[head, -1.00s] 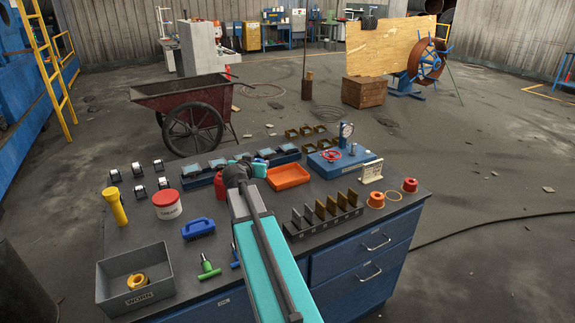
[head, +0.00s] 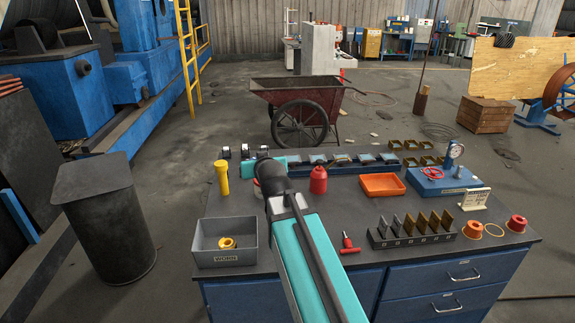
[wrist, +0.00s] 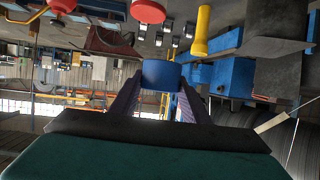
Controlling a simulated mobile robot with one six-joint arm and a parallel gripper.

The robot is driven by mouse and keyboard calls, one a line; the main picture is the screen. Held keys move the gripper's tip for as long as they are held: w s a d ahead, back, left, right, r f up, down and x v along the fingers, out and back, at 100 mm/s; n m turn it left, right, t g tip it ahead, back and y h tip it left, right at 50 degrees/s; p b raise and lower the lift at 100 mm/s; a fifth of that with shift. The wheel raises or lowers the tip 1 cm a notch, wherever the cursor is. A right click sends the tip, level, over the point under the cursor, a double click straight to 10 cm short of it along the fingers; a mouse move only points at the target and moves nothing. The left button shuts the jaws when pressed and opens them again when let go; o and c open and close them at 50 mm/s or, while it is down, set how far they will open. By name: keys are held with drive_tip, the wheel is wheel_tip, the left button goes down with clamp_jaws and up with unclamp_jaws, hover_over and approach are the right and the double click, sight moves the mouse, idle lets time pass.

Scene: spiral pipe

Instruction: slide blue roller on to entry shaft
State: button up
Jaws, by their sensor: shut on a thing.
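In the wrist view my gripper (wrist: 160,86) is shut on a blue roller (wrist: 161,74). The roller is a short cylinder between the two dark fingertips, held up in the air clear of the bench. In the head view my dark arm end is over the left part of the workbench, and it hides the fingers and the roller. I cannot pick out the entry shaft in either view. A large blue machine (head: 45,85) stands at the far left.
The workbench (head: 300,250) carries a grey bin (head: 228,258) with a yellow ring, a yellow flashlight (head: 222,178), a red can (head: 318,180) and an orange tray (head: 382,185). A dark drum (head: 112,230) stands left of the bench. A red cart (head: 300,105) is behind. Floor between drum and cart is open.

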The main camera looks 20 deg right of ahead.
drive_tip(key=s+a+r+n+y, duration=0.1)
drive_tip(key=a, duration=0.4)
drive_tip(key=shift+s+a+r+y, duration=0.3)
drive_tip(key=shift+s+r, duration=0.05)
drive_tip(key=shift+d, duration=0.1)
